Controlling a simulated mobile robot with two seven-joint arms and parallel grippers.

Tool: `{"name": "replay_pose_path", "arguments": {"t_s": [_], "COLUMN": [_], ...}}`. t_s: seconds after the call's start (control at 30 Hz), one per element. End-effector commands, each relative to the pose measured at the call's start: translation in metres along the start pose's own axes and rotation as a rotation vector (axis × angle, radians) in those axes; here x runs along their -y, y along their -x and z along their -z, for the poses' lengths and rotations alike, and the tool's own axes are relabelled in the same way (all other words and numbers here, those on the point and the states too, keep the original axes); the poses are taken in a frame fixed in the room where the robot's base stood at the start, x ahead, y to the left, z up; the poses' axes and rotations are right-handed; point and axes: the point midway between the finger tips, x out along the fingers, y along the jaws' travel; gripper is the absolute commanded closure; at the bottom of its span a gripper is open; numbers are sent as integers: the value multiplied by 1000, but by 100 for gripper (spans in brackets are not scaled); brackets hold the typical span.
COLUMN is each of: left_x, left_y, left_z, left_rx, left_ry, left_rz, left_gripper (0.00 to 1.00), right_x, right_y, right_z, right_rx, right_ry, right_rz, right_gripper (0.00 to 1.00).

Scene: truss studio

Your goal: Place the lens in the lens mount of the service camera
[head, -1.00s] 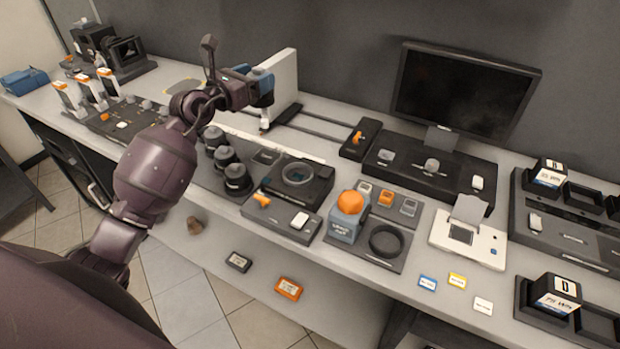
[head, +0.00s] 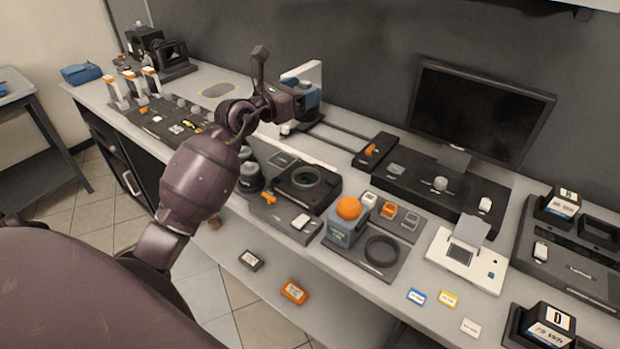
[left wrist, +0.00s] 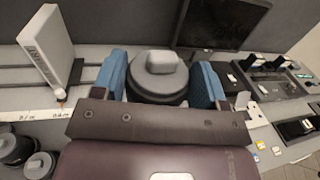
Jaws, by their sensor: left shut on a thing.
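My left gripper (head: 305,97) is raised above the back of the bench, in front of a white upright panel. In the left wrist view its blue fingers are shut on the lens (left wrist: 158,66), a dark round body with a grey knobbed cap facing the camera. The lens is hidden in the head view. A black box with a round ring opening (head: 308,185) stands on the bench to the right and nearer; it looks like the service camera with its lens mount, apart from the gripper. My right gripper is not in view.
More dark capped cylinders (left wrist: 38,165) stand lower left in the wrist view. A white panel (head: 312,72) and rails are close behind the gripper.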

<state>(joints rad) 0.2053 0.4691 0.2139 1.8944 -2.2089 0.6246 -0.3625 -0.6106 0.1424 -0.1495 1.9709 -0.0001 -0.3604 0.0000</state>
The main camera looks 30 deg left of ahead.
Motion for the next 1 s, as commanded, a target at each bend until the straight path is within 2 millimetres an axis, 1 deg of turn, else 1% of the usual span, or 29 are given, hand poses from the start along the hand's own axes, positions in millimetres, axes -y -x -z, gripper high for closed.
{"name": "replay_pose_path", "arguments": {"t_s": [0.17,0.43,0.6,0.7,0.8,1.0], "left_x": [0,0,0,0,0,0], "left_y": [0,0,0,0,0,0], "left_z": [31,88,124,141,151,161], "left_rx": [-4,-3,-3,-3,0,0], "left_ry": [3,2,2,2,1,1], "left_rz": [1,2,1,3,2,2], "left_gripper": [76,76,76,76,76,76], "right_x": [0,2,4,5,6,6], "right_y": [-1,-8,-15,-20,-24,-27], "right_z": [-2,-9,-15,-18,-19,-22], "right_rx": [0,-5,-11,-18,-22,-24], "right_ry": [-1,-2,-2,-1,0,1], "right_rz": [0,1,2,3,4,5], "right_gripper": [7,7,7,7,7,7]}}
